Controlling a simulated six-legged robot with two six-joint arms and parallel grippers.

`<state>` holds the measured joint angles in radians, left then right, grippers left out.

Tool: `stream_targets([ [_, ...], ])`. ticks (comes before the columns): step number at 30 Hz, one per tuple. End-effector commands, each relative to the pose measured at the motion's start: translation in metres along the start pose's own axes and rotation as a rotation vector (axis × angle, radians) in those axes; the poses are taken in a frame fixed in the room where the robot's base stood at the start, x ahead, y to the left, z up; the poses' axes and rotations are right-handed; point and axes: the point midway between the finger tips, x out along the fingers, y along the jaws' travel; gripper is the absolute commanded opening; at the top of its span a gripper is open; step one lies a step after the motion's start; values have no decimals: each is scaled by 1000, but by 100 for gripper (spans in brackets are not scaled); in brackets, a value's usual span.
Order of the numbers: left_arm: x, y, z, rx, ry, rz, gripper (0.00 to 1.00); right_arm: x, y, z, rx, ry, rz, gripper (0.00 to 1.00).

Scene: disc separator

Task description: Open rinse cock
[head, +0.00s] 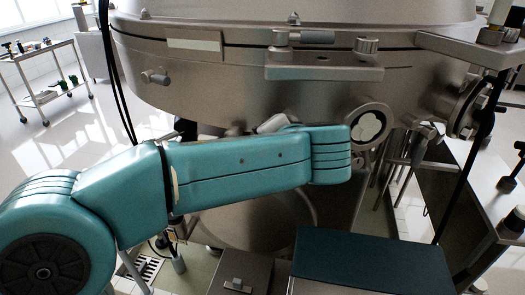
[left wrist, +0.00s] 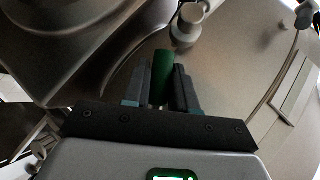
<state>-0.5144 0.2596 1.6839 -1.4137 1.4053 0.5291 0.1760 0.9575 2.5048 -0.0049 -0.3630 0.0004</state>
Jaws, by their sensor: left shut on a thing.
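The rinse cock's green handle (left wrist: 162,66) shows in the left wrist view, standing up between the two dark fingers of my left gripper (left wrist: 160,84). The gripper is shut on it. A grey rounded fitting (left wrist: 187,27) lies just above and right of the handle; whether they join I cannot tell. In the head view my teal left arm reaches in from the left across the separator's steel body (head: 220,85). The arm hides the cock, its handle and the fingers there. My right gripper is in neither view.
A round sight port (head: 369,126) sits just right of my left wrist. A steel bracket (head: 325,72) and a knob (head: 155,77) stick out from the body. A dark-topped box (head: 355,260) stands below, and a bench (head: 480,185) stands at right. A trolley (head: 45,75) is far left.

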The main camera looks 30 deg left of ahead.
Motion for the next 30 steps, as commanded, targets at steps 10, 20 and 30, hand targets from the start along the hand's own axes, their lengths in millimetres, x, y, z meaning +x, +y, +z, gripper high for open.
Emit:
stream_targets([
  [10,4,22,-2,-262,64,196,0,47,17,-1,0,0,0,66],
  [20,2,36,-10,-499,124,378,0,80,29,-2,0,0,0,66],
  [30,-3,43,-18,-684,169,519,0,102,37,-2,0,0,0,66],
])
